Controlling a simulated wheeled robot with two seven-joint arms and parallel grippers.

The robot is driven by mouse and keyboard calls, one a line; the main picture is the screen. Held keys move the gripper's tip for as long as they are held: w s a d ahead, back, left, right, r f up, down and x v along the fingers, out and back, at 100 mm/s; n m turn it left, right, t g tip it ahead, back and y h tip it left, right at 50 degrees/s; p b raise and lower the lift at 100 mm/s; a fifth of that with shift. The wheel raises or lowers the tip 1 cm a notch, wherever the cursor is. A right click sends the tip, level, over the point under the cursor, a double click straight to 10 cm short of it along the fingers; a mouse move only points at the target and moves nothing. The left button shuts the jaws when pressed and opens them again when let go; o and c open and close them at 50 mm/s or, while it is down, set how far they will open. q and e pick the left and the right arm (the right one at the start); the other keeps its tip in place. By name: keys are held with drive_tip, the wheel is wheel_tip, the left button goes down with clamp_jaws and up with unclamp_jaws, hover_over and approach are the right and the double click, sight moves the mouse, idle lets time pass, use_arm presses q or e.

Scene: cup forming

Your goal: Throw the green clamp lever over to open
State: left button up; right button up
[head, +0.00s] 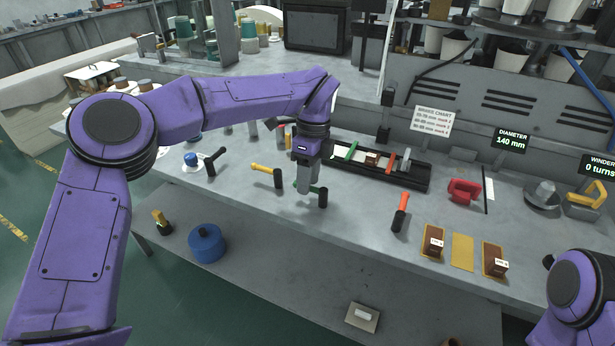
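The green clamp lever (316,189) is on the grey bench near the middle of the head view. Its green bar points right and ends at a dark upright knob. My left gripper (305,184) points down over the bar's left end, and its fingers hide that part. I cannot tell whether the fingers touch the lever or how far apart they are. My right gripper is out of view; only part of my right arm shows at the lower right.
A yellow lever (265,170) stands just left of the green one, and an orange lever (403,203) to its right. A black tray (415,184) lies behind. A red clamp-like part (464,192) and brown blocks (433,243) are farther right.

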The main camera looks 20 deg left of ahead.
use_arm(q)
wheel_tip(320, 180, up, 10)
drive_tip(key=w+p, duration=0.1)
drive_tip(key=w, duration=0.1)
drive_tip(key=shift+r, duration=0.2)
drive_tip(key=shift+d, duration=0.1)
